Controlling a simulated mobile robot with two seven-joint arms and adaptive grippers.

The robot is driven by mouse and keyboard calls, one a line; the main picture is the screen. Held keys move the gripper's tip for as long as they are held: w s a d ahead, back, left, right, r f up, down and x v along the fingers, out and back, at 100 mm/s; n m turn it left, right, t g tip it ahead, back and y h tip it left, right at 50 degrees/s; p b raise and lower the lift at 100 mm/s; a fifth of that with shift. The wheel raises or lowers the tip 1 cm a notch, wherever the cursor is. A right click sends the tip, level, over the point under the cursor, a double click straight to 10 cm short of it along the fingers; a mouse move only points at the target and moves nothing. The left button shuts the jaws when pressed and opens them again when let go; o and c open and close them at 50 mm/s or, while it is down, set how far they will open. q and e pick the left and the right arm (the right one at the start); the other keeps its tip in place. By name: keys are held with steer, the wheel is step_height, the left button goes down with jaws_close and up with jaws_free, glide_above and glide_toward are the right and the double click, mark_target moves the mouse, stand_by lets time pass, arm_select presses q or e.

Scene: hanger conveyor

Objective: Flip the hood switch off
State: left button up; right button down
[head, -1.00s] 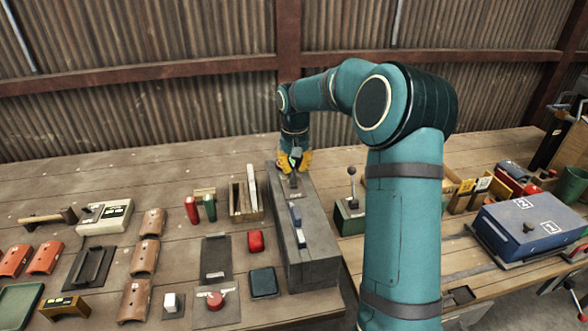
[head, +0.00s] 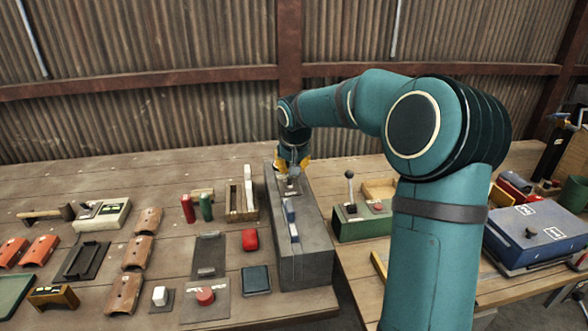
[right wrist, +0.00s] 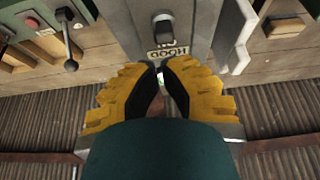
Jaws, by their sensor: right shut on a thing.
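A long grey box (head: 305,268) stands on the bench with its top facing up. My right gripper (head: 291,174) is at the far end of this box, pointing down. In the right wrist view the yellow fingers of my right gripper (right wrist: 160,70) come together just below a label plate (right wrist: 165,47) reading HOOD and ON. A small pale piece (right wrist: 160,76) shows between the fingertips. The gripper is shut on it; it seems to be the hood switch, mostly hidden by the fingers. My left gripper is not in view.
A green box with a black-knobbed lever (head: 350,190) stands right of the grey box. Red and green cylinders (head: 188,208) and a wooden holder (head: 241,203) are to its left. A blue case (head: 540,234) lies far right.

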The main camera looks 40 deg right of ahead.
steer(key=shift+w, duration=0.1)
steer(key=shift+s+r+p, duration=0.2)
steer(key=shift+r+p, duration=0.15)
steer(key=shift+r, duration=0.25)
steer(key=shift+w+r+p, duration=0.1)
steer(key=shift+r+p, duration=0.2)
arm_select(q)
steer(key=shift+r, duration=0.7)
